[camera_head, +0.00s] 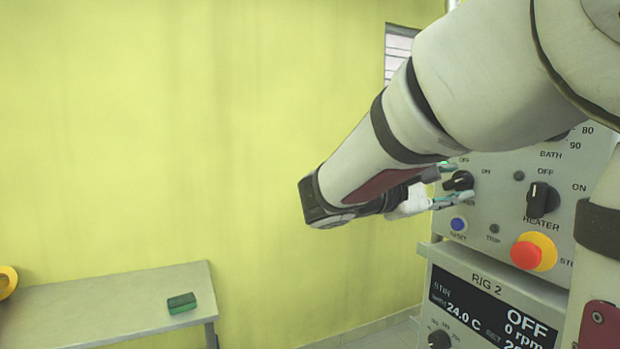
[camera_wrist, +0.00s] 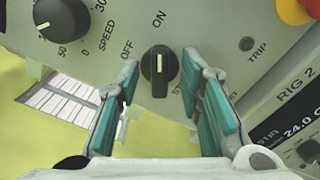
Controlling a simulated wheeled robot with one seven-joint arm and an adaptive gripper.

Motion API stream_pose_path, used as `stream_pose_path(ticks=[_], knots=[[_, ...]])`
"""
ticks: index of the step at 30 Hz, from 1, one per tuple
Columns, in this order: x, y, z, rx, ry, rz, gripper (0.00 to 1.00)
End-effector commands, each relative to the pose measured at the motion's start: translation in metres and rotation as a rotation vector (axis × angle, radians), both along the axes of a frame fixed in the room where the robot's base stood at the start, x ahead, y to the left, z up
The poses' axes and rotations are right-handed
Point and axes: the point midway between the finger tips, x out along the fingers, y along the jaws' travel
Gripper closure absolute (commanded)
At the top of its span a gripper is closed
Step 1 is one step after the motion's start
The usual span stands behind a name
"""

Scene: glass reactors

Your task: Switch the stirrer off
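A black rotary knob (camera_wrist: 159,72) with OFF and ON marks sits on the grey control panel (camera_wrist: 205,25). The knob also shows in the head view (camera_head: 459,181), partly behind my fingers. My gripper (camera_wrist: 161,80) is open, with one teal finger on each side of the knob and visible gaps. In the head view my gripper (camera_head: 446,185) is at the panel's left edge. The knob's own name label is not readable.
A SPEED dial (camera_wrist: 62,18) is beside the knob. A blue reset button (camera_head: 458,224), heater knob (camera_head: 541,199) and red stop button (camera_head: 526,253) are close by. The RIG 2 display (camera_head: 490,312) below reads OFF, 0 rpm. A bench (camera_head: 110,295) holds a green sponge (camera_head: 182,303).

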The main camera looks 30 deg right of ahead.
Motion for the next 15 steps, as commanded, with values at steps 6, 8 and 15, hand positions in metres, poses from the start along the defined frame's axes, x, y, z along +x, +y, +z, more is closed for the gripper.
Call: stream_pose_path(ticks=[6,8,15], knots=[[-0.0001,0.0003,0.0000,0.000,0.000,0.000,1.00],[0.0000,0.0003,0.0000,0.000,0.000,0.000,1.00],[-0.0004,0.0003,0.0006,0.001,0.012,0.000,1.00]])
